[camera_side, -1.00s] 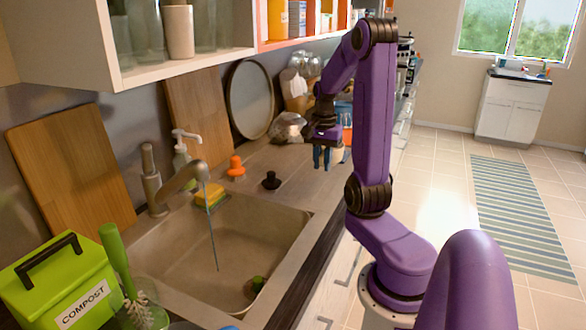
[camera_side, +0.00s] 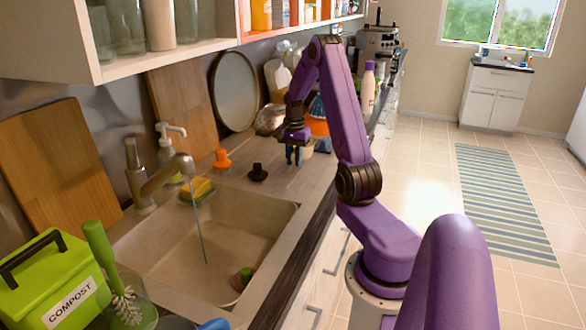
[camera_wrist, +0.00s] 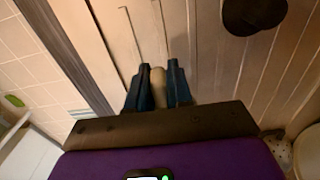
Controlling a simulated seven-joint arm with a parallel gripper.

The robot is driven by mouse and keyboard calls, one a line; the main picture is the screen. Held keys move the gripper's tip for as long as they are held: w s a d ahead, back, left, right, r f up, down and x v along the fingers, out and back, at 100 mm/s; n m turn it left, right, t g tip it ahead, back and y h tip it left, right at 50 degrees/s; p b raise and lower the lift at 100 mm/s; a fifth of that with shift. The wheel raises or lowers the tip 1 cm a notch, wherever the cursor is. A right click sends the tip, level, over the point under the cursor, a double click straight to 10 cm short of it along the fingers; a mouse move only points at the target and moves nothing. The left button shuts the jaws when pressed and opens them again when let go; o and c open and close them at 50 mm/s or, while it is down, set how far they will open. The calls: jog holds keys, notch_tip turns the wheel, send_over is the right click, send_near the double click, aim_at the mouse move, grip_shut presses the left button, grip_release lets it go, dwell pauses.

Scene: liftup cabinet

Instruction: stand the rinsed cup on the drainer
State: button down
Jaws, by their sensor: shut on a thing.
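My gripper (camera_side: 294,156) has blue fingers and hangs over the far part of the counter, beyond the sink. It is shut on a small beige thing, seemingly the cup (camera_side: 308,150). In the wrist view, part of the cup (camera_wrist: 158,84) shows between the two blue fingers (camera_wrist: 158,88); the rest is hidden. I cannot tell whether it touches the surface below. The grooved, light-brown drainer surface (camera_wrist: 211,50) lies under the fingers; in the side view it is the counter (camera_side: 282,190) past the sink.
A black stopper (camera_side: 257,174) and an orange one (camera_side: 222,158) stand left of my gripper. The sink (camera_side: 170,250) is nearer, with water running from the tap (camera_side: 165,178). A round pan (camera_side: 236,92) leans on the wall. The drainer between black stopper and front edge looks clear.

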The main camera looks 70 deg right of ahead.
aim_at(293, 178)
jog(key=shift+w+d+f, duration=0.3)
jog(key=shift+d+f, duration=0.1)
jog(key=shift+f, duration=1.8)
jog(key=shift+f, duration=0.15)
jog(key=c, duration=1)
grip_release()
